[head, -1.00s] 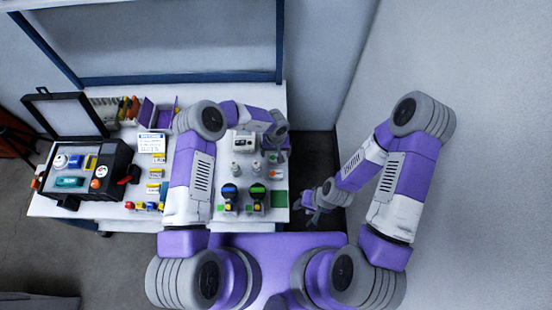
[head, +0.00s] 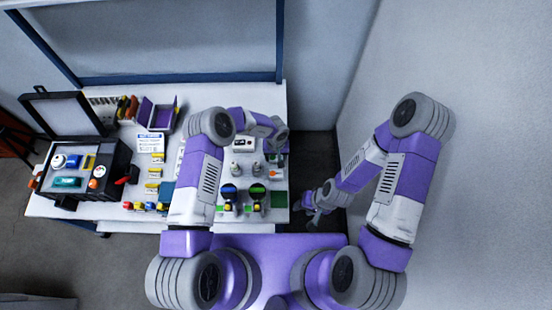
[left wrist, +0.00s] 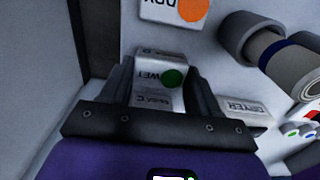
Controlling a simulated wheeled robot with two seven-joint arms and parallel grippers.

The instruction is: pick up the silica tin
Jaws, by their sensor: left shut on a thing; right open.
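My left gripper (left wrist: 162,88) is shut on a small pale block with a lettered label, which I take to be the silica tin (left wrist: 155,101); its lettering is upside down and blurred. A white card marked WET with a green dot (left wrist: 160,74) shows just beyond it. In the head view my left gripper (head: 281,150) is over the right side of the table, and the tin is hidden there. My right gripper (head: 315,217) is open and empty, off the table's right edge.
A DRY card with an orange dot (left wrist: 173,8) lies near the held tin. Grey cylindrical bottles (left wrist: 280,62) stand beside it. A label reading DRYER (left wrist: 243,110) is at the right finger. An open black case (head: 95,185) with several items is at the table's left.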

